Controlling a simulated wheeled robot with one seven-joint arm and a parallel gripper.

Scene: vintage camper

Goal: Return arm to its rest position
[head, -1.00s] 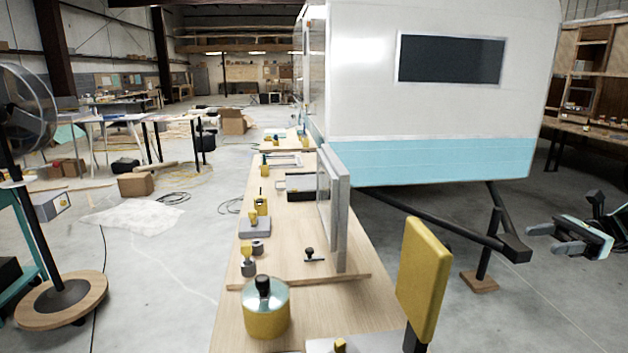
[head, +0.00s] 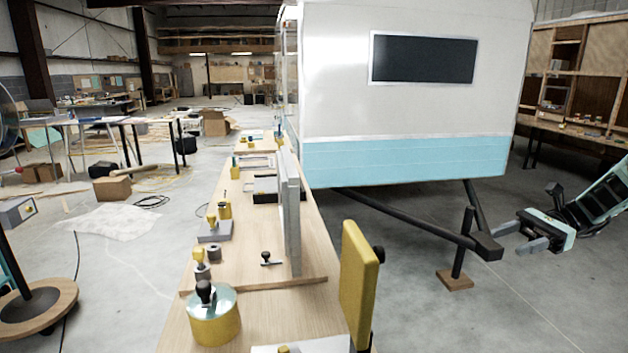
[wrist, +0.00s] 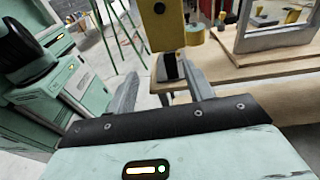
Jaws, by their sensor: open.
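My gripper (head: 524,233) is at the right of the head view, over the concrete floor and to the right of the long wooden table (head: 285,318). Its two grey fingers are spread apart, with nothing between them. In the wrist view my gripper (wrist: 158,88) shows its fingers on either side of a yellow block on a dark post (wrist: 162,24), which stands beyond them. My arm runs off the right edge of the head view.
The table carries a yellow canister (head: 213,320), a yellow upright panel (head: 358,280) and a grey frame (head: 290,215). The camper (head: 400,100) stands behind my gripper, its black hitch (head: 425,220) just left of it. Open floor lies below the gripper.

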